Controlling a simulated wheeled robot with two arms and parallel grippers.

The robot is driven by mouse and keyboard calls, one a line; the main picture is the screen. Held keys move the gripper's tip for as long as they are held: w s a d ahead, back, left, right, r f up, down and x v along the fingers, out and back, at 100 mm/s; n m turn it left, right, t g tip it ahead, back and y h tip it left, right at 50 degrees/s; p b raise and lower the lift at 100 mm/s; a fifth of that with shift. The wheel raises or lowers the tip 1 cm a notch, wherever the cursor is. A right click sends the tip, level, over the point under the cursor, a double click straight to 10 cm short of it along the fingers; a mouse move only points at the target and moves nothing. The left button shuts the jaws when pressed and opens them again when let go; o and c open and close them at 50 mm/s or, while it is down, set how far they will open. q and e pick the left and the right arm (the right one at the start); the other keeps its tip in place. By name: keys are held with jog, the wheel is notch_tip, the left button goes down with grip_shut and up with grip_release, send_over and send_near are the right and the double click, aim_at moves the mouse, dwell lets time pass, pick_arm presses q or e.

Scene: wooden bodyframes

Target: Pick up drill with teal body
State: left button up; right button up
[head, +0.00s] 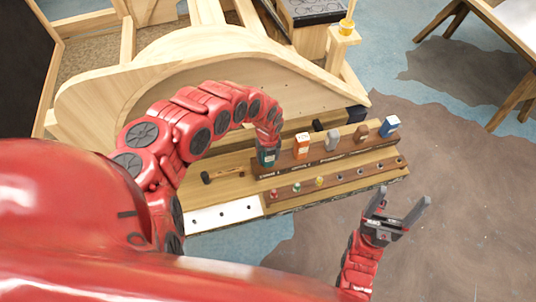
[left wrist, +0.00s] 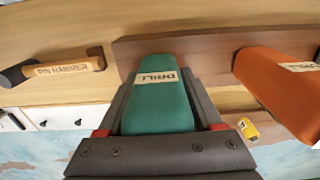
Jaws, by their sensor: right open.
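The drill with the teal body (head: 267,158) stands at the left end of the upper wooden rack. In the left wrist view the drill (left wrist: 160,98) shows its "DRILL" label. My left gripper (head: 268,143) is over it, with one dark finger along each side of the teal body. The fingertips (left wrist: 160,80) look close against its sides, but I cannot tell whether they press on it. The drill's lower part is hidden. My right gripper (head: 405,212) is open and empty, to the right of the rack and away from the tools.
An orange tool (head: 301,146) stands just right of the drill, followed by grey, brown and blue ones. A pin hammer (head: 222,174) lies to its left. Small coloured screwdrivers (head: 319,181) stand in the front row. A curved wooden frame (head: 215,65) rises behind the bench.

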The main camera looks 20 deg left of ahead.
pick_arm(q)
grip_shut()
jog(key=shift+r, duration=0.1)
